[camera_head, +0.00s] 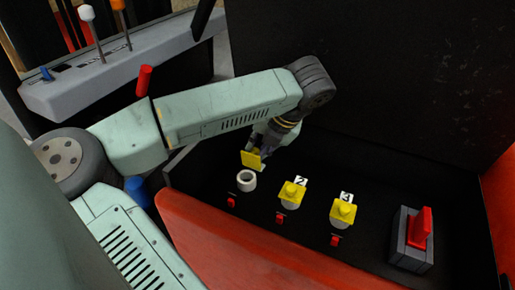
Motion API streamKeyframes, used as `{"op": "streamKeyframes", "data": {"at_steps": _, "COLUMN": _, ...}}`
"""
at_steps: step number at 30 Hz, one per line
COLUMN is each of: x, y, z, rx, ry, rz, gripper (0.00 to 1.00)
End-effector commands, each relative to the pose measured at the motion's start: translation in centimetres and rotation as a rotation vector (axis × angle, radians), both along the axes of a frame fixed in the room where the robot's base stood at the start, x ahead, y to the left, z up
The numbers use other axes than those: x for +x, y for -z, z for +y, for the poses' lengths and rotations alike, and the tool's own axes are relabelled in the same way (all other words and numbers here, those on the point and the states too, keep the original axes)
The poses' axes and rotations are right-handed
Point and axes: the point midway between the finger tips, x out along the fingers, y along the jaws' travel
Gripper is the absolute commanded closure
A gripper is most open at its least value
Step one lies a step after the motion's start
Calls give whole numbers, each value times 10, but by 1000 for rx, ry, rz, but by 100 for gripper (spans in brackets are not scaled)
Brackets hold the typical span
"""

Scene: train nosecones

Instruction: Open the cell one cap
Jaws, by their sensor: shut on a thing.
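The cell one cap (251,159) is a yellow square piece. It is tilted up and apart from the white round cell opening (246,181), just above and behind it. My gripper (260,145) is shut on this cap at the end of my arm. The fingers are small and dark, and partly hidden behind the cap. The ring of the first cell shows uncovered, with a red piece (231,202) in front of it.
Yellow caps sit on cell two (292,193) and cell three (343,211), each with a number label. A red lever switch (420,228) stands at the right. A red panel (260,245) edges the front. A dark wall rises behind.

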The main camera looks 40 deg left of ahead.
Motion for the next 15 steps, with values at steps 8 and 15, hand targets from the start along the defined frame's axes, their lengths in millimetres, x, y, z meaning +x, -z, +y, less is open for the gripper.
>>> {"op": "streamKeyframes", "data": {"at_steps": 8, "x": 0, "y": 0, "z": -1, "rx": -1, "ry": 3, "rz": -1, "gripper": 71}}
{"op": "streamKeyframes", "data": {"at_steps": 15, "x": 0, "y": 0, "z": 0, "rx": 0, "ry": 2, "rz": -1, "gripper": 61}}
